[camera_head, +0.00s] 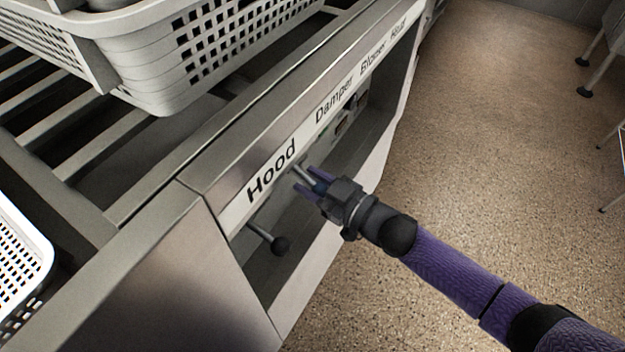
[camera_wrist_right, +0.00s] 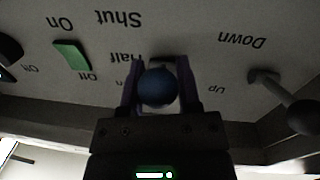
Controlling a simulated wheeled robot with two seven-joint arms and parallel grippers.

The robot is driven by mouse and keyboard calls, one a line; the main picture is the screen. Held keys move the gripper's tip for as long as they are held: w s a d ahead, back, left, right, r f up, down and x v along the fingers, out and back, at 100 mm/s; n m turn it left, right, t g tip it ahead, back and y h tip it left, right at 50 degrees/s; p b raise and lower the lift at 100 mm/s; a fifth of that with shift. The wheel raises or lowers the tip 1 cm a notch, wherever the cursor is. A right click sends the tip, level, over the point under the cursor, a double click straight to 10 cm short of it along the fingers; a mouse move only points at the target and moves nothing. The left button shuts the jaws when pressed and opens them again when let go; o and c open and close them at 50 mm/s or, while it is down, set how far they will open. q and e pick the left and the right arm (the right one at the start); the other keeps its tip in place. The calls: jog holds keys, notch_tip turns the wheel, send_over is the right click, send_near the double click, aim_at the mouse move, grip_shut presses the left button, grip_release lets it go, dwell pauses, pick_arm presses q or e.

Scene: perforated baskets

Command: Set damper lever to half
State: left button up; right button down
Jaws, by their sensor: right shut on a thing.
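The damper lever has a round blue knob (camera_wrist_right: 157,88), seen in the right wrist view, where the picture is upside down. My right gripper (camera_wrist_right: 158,70) is shut on this knob, one finger on each side. The panel beside it reads "Shut" (camera_wrist_right: 118,18) and "Half" (camera_wrist_right: 125,57), with a partly hidden word below. The lever's shaft is mostly hidden behind the knob, so its exact setting is hard to tell. In the head view my right gripper (camera_head: 303,181) is at the recessed panel under the counter rim, just right of the "Hood" label (camera_head: 271,171). My left gripper is out of view.
The hood lever, with a dark ball knob (camera_head: 281,245), sticks out left of my gripper; "Down" and "Up" are beside it. A green switch (camera_wrist_right: 71,55) is on the damper's other side. White perforated baskets (camera_head: 160,103) stand on the slatted counter.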

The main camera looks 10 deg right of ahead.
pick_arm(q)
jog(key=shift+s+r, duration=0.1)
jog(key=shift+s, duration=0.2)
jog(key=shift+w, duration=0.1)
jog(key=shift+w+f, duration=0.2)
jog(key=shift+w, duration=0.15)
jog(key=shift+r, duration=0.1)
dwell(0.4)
